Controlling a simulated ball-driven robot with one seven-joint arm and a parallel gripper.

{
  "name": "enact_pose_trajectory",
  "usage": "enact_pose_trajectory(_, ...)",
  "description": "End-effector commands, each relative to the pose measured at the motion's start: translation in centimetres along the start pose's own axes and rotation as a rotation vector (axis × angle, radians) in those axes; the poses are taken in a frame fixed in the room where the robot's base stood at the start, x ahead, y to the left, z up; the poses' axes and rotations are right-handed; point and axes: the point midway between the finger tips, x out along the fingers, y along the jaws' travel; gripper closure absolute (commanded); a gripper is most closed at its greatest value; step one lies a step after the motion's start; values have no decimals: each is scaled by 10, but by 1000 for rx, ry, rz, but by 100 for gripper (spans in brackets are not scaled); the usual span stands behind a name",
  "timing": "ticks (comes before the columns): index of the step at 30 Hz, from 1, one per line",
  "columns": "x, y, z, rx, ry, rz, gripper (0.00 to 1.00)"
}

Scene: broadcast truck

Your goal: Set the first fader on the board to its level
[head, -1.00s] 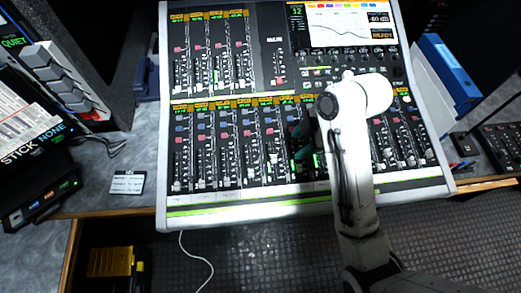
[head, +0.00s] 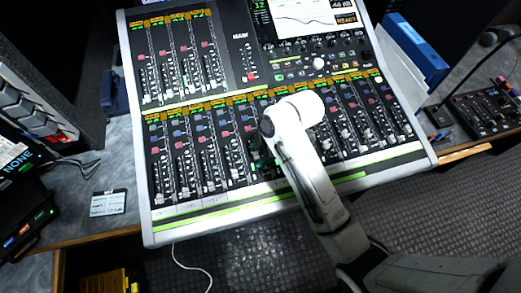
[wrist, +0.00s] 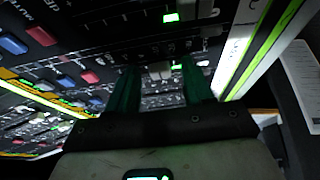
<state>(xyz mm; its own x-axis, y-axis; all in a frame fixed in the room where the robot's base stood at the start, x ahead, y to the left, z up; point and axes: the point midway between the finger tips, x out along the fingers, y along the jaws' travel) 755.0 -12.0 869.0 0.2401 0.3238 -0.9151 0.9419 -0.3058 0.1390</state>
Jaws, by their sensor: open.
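The mixing board (head: 228,216) is a large light-framed console with two banks of faders. The leftmost fader strip of the lower bank (head: 161,170) shows in the head view, its pale cap low near the front edge. My gripper (head: 258,152) is over the middle of the lower bank, several strips right of that one, partly hidden by my white arm. In the wrist view my gripper's two dark green fingers (wrist: 161,88) are apart, with a pale fader cap (wrist: 160,70) visible between and beyond them. I cannot tell whether they touch the board.
A white card (head: 108,203) with unreadable lines lies on the grey desk left of the board. A blue binder (head: 416,48) and a small control panel (head: 487,112) are at the right. A white cable (head: 192,266) hangs below the front edge.

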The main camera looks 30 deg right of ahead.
Motion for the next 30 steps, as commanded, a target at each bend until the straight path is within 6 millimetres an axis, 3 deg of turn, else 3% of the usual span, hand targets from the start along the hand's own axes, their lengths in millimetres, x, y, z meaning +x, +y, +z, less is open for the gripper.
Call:
enact_pose_trajectory(8,1,0,0,0,0,0,49)
enact_pose_trajectory(24,1,0,0,0,0,0,100)
enact_pose_trajectory(30,1,0,0,0,0,1,100)
